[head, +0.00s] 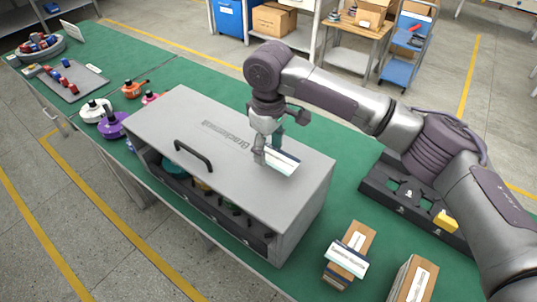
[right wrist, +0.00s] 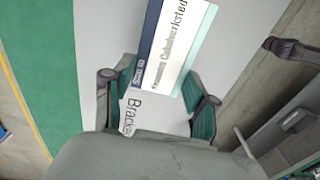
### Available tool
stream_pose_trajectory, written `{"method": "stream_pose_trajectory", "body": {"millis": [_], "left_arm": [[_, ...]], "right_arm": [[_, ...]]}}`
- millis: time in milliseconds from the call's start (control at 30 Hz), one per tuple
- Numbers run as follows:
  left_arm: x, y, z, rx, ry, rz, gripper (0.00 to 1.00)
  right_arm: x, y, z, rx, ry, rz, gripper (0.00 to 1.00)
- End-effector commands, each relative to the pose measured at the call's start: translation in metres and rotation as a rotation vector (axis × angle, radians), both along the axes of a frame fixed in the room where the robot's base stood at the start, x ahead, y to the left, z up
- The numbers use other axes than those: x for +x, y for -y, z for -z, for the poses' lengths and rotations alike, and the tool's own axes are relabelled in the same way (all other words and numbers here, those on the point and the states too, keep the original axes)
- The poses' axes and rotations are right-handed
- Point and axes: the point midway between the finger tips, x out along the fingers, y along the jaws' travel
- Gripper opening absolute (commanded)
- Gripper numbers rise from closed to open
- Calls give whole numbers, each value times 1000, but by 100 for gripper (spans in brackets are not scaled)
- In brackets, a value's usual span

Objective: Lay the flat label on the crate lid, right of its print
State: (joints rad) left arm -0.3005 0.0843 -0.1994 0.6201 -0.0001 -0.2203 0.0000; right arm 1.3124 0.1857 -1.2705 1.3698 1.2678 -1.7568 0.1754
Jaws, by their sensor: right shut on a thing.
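The crate (head: 300,222) is a long grey box with an open front, standing on the green bench. Its flat grey lid (head: 170,125) carries a black handle and dark print (head: 226,136). My right gripper (head: 268,150) is over the lid, just right of the print, shut on a flat white label (head: 284,162) with a dark blue edge and a teal edge. In the right wrist view the label (right wrist: 176,48) reaches out past the fingertips (right wrist: 156,100), with part of the print (right wrist: 133,117) below. Whether the label touches the lid is unclear. My left gripper is out of view.
Cartons (head: 350,250) with labels stand at the front right, with another carton (head: 413,281) beside them. Orange, white and purple round parts (head: 112,125) sit left of the crate. The lid's right end is clear.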

Motion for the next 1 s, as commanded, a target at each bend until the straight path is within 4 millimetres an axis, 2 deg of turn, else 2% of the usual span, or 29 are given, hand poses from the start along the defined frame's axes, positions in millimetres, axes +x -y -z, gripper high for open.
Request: {"method": "stream_pose_trajectory", "body": {"millis": [300, 700, 733, 833, 867, 1000], "left_arm": [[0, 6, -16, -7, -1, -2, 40], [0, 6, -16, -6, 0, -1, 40], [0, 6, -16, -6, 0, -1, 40], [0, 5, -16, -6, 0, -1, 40], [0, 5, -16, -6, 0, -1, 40], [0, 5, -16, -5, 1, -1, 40]], "right_arm": [[0, 0, 37, -1, -1, 0, 40], [0, 0, 44, -1, -1, 0, 40], [0, 0, 43, 0, 0, 0, 62], [0, 0, 43, 0, 0, 0, 79], [0, 0, 43, 0, 0, -1, 82], [0, 0, 43, 0, 0, -1, 82]]}}
